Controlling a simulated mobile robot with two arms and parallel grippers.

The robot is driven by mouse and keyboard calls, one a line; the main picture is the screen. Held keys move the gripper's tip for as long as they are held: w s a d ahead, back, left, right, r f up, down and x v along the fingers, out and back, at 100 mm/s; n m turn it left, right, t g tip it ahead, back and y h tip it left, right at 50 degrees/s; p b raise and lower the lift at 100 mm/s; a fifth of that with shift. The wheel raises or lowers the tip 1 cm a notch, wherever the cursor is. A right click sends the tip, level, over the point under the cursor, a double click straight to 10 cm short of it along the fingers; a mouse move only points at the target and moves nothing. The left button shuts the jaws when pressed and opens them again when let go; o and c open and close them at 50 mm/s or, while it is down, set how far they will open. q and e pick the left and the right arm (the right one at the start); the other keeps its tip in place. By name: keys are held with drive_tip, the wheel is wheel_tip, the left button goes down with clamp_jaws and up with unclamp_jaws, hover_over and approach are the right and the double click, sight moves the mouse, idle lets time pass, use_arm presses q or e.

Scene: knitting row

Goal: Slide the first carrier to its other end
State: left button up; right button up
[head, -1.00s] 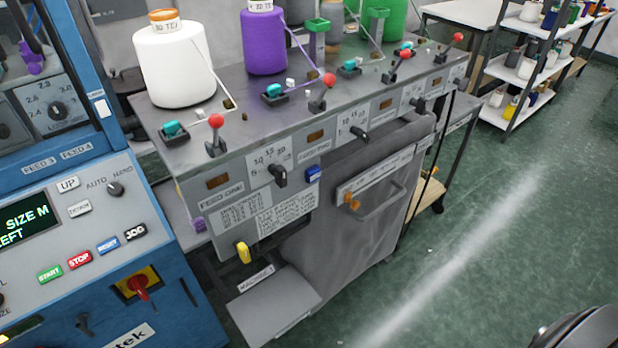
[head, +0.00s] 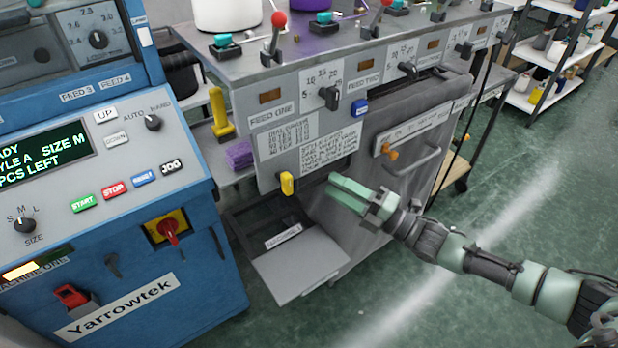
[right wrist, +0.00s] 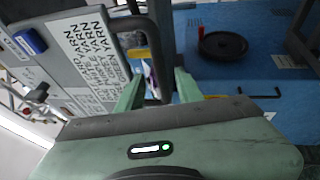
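No part in these views can be told for certain to be the first carrier. The feed panel marked FEED ONE (head: 270,115) carries a black knob, a small blue block and printed labels. A yellow knob (head: 287,183) sits at its lower edge. My right gripper (head: 335,188) is in front of the cabinet, right of the yellow knob, with its fingers pointing left. In the right wrist view its green fingers (right wrist: 158,92) stand apart. A dark curved bar (right wrist: 152,50) shows between or behind them; contact cannot be told. My left gripper is not in view.
The blue Yarrowtek console (head: 130,180) stands at left. A grey flap (head: 300,265) juts out low. The cabinet has a bar handle (head: 415,160). The right wrist view shows a blue surface with a black disc (right wrist: 223,45). Floor at right is clear.

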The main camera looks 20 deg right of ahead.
drive_tip(key=p+x, duration=0.1)
drive_tip(key=x, duration=0.6)
drive_tip(key=shift+w+a, duration=0.1)
drive_tip(key=shift+w, duration=0.05)
drive_tip(key=shift+c, duration=0.4)
clamp_jaws()
idle(0.9)
